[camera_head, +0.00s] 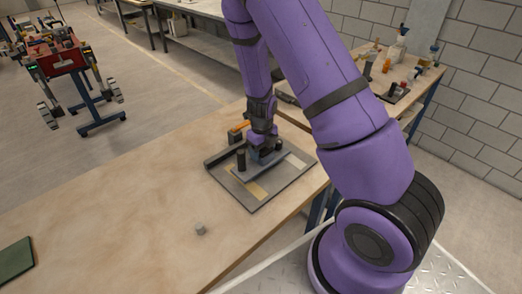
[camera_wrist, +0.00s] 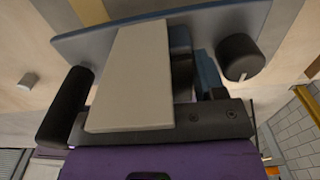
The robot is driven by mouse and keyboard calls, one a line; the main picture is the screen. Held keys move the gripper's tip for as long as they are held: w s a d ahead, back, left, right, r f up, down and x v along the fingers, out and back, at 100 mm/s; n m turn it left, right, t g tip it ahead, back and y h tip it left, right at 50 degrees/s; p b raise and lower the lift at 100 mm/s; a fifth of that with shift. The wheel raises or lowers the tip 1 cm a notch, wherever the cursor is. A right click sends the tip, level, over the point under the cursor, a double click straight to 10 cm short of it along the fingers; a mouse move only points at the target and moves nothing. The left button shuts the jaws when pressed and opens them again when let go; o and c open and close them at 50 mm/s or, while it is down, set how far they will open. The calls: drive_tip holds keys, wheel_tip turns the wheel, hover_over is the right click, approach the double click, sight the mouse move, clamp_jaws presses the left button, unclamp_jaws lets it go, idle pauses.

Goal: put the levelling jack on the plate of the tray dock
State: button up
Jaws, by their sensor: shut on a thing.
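My gripper (camera_head: 264,148) points down over the far part of the tray dock, a flat grey plate (camera_head: 262,200) with a dark raised rail on its left edge. It is shut on the levelling jack (camera_head: 263,158), a blue-grey body with a black upright post at its left and a dark round knob at its right. In the wrist view the jack's blue-grey slab (camera_wrist: 100,40) crosses the top, with the black knob at right. A pale flat piece covers the middle there and hides much of the grip. I cannot tell whether the jack touches the plate.
A small grey block (camera_head: 200,229) lies on the wooden table in front of the dock. A dark green pad (camera_head: 15,259) is at the left edge. An orange-handled item (camera_head: 238,128) lies behind the dock. The table's left half is mostly clear.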

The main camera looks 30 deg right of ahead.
drive_tip(key=shift+w+d+f, duration=0.1)
drive_tip(key=shift+w+d, duration=0.2)
drive_tip(key=shift+w, duration=0.3)
drive_tip(key=shift+w+d+f, duration=0.1)
drive_tip(key=shift+w+d, duration=0.15)
drive_tip(key=shift+w, duration=0.35)
drive_tip(key=shift+w+d, duration=0.3)
drive_tip(key=shift+w, duration=0.3)
drive_tip(key=shift+w+f, duration=0.1)
drive_tip(key=shift+f, duration=1.65)
drive_tip(key=shift+f, duration=0.1)
drive_tip(key=o, duration=1.6)
drive_tip(key=shift+o, duration=0.2)
